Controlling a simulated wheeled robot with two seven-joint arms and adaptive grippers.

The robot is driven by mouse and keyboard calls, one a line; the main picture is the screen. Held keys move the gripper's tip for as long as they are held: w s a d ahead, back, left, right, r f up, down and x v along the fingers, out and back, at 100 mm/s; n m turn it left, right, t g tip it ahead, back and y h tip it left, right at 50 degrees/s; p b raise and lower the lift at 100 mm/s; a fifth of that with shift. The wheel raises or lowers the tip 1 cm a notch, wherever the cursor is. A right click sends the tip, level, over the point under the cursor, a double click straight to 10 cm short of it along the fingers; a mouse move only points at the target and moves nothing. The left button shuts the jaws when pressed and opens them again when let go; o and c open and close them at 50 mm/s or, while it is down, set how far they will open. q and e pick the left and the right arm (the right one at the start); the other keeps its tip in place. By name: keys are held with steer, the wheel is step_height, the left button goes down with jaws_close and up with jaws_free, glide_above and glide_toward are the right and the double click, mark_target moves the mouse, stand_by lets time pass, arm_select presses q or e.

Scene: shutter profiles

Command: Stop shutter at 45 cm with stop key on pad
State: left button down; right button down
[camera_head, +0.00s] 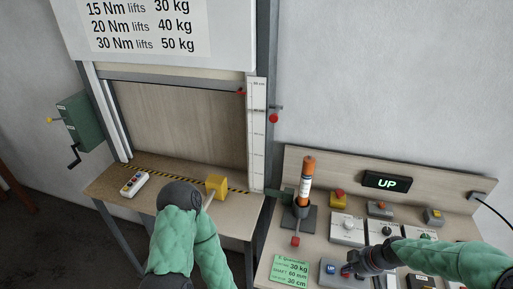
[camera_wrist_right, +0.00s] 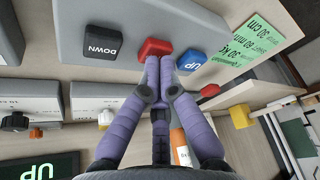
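The grey key pad (camera_head: 331,266) lies on the right bench, with its blue UP key (camera_head: 331,269) beside my right gripper (camera_head: 348,271). In the right wrist view the pad (camera_wrist_right: 75,22) carries a black DOWN key (camera_wrist_right: 103,41), a red key (camera_wrist_right: 155,48) and a blue UP key (camera_wrist_right: 191,60). My right gripper (camera_wrist_right: 160,62) is shut and empty, its tips at the red key; I cannot tell whether it is pressed. The shutter's bottom bar (camera_head: 170,82) is high in the frame, its red pointer (camera_head: 240,92) beside the scale (camera_head: 256,140). My left gripper is out of view.
The display (camera_head: 387,182) reads UP. An orange-capped cylinder (camera_head: 306,180) stands left of the pad, near a green card (camera_head: 291,270). Control boxes, one being a white box (camera_head: 347,229), crowd the bench. A yellow block (camera_head: 216,186) and a remote (camera_head: 134,183) lie on the sill.

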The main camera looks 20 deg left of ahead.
step_height(320, 180, up, 8)
steer(key=p, duration=0.4)
steer(key=shift+p, duration=0.3)
stand_by(0.5)
